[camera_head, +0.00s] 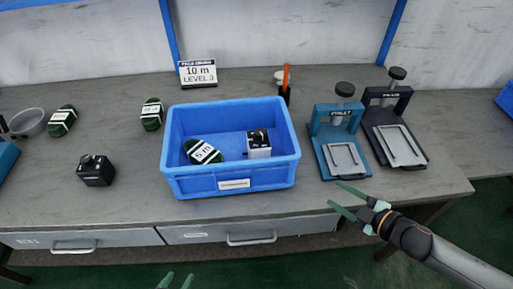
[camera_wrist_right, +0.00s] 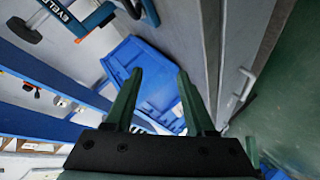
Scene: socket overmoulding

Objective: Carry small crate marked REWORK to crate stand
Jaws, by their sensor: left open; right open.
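A blue crate (camera_head: 178,150) stands upright on the grey workbench, with a small white label on its front wall that is too small to read. Inside it lie a green coil marked 5 m (camera_head: 204,152) and a black-and-white block (camera_head: 258,145). My right gripper (camera_head: 345,198) is open and empty, to the right of the crate near the bench's front edge. In the right wrist view, the blue crate (camera_wrist_right: 130,62) shows beyond the open fingers (camera_wrist_right: 158,85), apart from them. My left gripper (camera_head: 176,280) is open at the bottom edge. I cannot identify a crate stand.
A teal press fixture (camera_head: 338,130) and a dark one (camera_head: 392,120) stand right of the crate. A black block (camera_head: 95,171), green coils (camera_head: 152,114) and a grey bowl (camera_head: 29,122) lie left. A sign (camera_head: 197,73) stands behind. Part of another blue object (camera_head: 507,100) shows at the right edge.

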